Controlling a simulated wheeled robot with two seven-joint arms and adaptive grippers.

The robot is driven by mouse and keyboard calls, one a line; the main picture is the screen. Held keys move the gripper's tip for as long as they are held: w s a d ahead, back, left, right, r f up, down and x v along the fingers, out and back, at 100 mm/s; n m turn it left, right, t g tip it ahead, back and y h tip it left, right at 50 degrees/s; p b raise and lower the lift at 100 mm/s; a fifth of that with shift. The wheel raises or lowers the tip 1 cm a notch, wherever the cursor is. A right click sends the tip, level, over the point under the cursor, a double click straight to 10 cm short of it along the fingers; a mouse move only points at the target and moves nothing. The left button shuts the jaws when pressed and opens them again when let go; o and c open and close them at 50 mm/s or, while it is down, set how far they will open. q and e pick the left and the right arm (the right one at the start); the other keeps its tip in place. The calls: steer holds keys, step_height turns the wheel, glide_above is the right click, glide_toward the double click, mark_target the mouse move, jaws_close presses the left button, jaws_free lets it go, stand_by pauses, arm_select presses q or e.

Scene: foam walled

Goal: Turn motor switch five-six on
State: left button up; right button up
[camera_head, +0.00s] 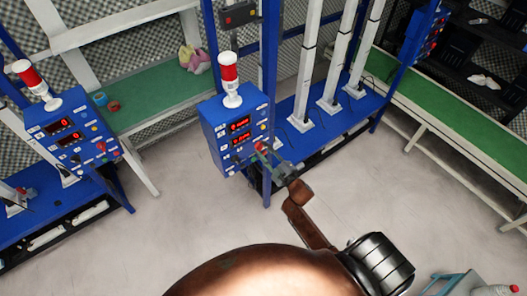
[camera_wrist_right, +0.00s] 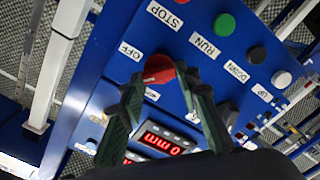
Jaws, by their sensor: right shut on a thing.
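A blue control box (camera_head: 232,139) with red digital displays stands in the middle of the head view, a red and white beacon on top. My right gripper (camera_head: 265,151) is at the lower right of its front panel. In the right wrist view, the fingers of my right gripper (camera_wrist_right: 163,78) are shut on a red switch knob (camera_wrist_right: 158,66). The knob sits beside an OFF label (camera_wrist_right: 130,51); the fingers hide part of the panel near it. A number naming the switch is not readable. My left gripper is not in view.
The wrist view shows a red button (camera_wrist_right: 177,3) by STOP, a green button (camera_wrist_right: 224,24) by RUN, and a grey button (camera_wrist_right: 281,79) close by. A similar blue box (camera_head: 72,135) stands at left. White posts (camera_head: 308,60) stand right of the middle box.

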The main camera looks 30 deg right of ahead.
steer(key=n, duration=0.1)
steer(key=n+b, duration=0.1)
steer(key=n, duration=0.2)
steer(key=shift+a+f+n+b, duration=0.1)
steer(key=shift+f+n+b, duration=0.15)
steer(key=shift+n+b, duration=0.8)
steer(key=shift+n, duration=0.95)
steer(key=o, duration=1.2)
steer(key=shift+r, duration=0.1)
steer(key=shift+c, duration=0.2)
steer(key=shift+s, duration=0.1)
steer(key=shift+s, duration=0.2)
steer(key=s+d, duration=0.1)
steer(key=s, duration=1)
steer(key=shift+s, duration=0.2)
